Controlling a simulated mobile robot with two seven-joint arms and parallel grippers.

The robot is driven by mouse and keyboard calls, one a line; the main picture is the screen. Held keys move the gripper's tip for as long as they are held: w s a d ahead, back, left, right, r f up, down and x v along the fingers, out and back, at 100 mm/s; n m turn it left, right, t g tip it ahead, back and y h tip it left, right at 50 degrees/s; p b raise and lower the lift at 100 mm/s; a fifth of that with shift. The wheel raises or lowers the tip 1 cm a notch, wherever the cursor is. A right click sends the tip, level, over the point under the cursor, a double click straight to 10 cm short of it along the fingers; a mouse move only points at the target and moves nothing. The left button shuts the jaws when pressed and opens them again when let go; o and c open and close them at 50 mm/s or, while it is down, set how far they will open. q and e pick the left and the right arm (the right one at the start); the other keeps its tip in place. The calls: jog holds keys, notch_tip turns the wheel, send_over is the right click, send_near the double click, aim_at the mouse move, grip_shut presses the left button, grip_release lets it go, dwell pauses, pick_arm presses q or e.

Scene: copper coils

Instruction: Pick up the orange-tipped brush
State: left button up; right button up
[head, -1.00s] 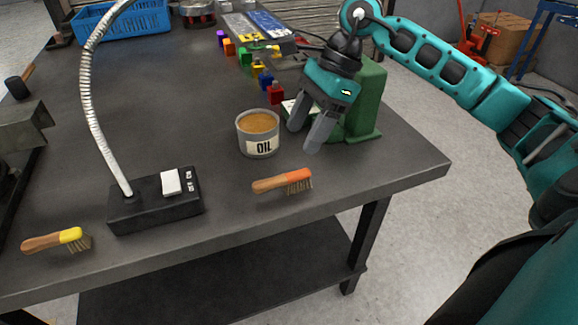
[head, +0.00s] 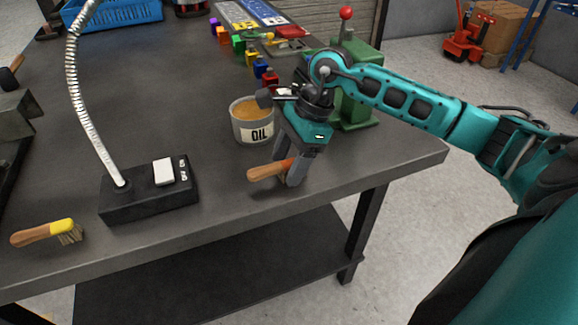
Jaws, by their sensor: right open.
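The orange-tipped brush (head: 268,171) lies on the dark table near its front edge. Its wooden handle points left, and its orange tip and bristles are mostly hidden behind my right gripper. My right gripper (head: 288,172) points down over the brush's right end, with its fingers open around or beside that end; I cannot tell whether they touch it. My left gripper is not in view.
An oil can (head: 252,122) stands just behind the brush. A black switch box (head: 148,190) with a white flexible stem sits to the left. A yellow-tipped brush (head: 45,232) lies at the far left. A green press (head: 362,85) stands behind my right arm.

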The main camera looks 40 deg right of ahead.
jog(key=shift+a+f, duration=0.25)
jog(key=shift+f, duration=0.35)
jog(key=c, duration=1.2)
